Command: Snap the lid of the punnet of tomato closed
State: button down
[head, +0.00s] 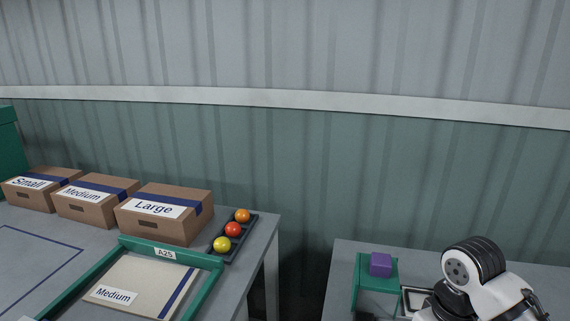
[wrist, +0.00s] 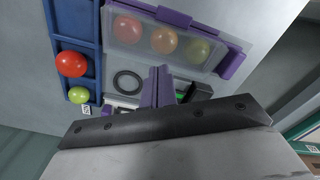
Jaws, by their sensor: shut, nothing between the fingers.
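In the wrist view, a clear punnet (wrist: 135,50) holds a red, an orange and a green tomato in a row, seen through a translucent cover. Purple strips (wrist: 231,64) run along its edges at the top and right. I cannot tell whether the lid is fully down or latched. My gripper (wrist: 158,88) has its purple fingers together, shut and empty, below the punnet's near side in the picture; whether they touch anything is unclear. The punnet and gripper fingers do not show in the head view.
A blue tray (wrist: 61,23) with red and yellow-green tomatoes lies left of the punnet. A black ring (wrist: 128,82) lies near the fingers. In the head view, a green stand bears a purple block (head: 381,264). Several labelled cartons (head: 165,213) stand on the left table.

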jog(key=shift+r+p, duration=1.7)
jog(key=shift+r, duration=0.45)
